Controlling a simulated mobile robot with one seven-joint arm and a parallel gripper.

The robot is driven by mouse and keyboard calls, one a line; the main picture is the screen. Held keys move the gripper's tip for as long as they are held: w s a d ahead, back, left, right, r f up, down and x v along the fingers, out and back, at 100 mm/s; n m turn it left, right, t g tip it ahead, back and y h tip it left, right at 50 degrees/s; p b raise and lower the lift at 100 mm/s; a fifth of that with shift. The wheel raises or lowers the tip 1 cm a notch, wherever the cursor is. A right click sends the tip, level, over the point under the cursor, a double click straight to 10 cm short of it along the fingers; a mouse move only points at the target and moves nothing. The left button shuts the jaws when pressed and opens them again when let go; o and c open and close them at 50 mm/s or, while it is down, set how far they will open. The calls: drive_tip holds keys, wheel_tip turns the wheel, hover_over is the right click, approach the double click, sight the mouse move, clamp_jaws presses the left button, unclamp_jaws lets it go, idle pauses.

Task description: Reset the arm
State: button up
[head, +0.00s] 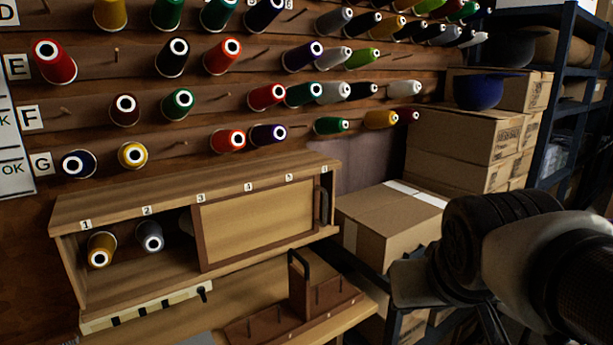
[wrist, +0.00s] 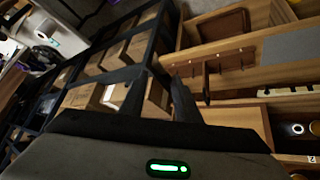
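My gripper (wrist: 160,92) shows in the wrist view as two dark fingers standing apart, with a cardboard box behind the gap and nothing held between them. In the head view my arm comes in from the right edge, in front of the cardboard boxes and to the right of the wooden cabinet (head: 190,185). The fingertips are hard to make out there. The gripper does not appear to touch anything, though its exact distance from the boxes cannot be told.
Thread spools, such as a red one (head: 54,62), sit on wall pegs. The cabinet's sliding door (head: 258,222) covers its right part; a gold spool (head: 101,249) and a grey spool (head: 149,236) stand at left. A handled wooden rack (head: 300,300) lies below. Cardboard boxes (head: 385,222) and dark shelving (head: 560,110) are right.

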drive_tip(key=s+a+f+g+y, duration=0.1)
drive_tip(key=s+a+f+g, duration=0.15)
drive_tip(key=s, duration=0.45)
wheel_tip(320, 180, up, 16)
drive_tip(key=p, duration=1.5)
drive_tip(key=shift+w+a+t+p, duration=0.25)
drive_tip(key=shift+w+t+p, duration=0.05)
drive_tip(key=shift+t, duration=0.15)
drive_tip(key=shift+f, duration=0.1)
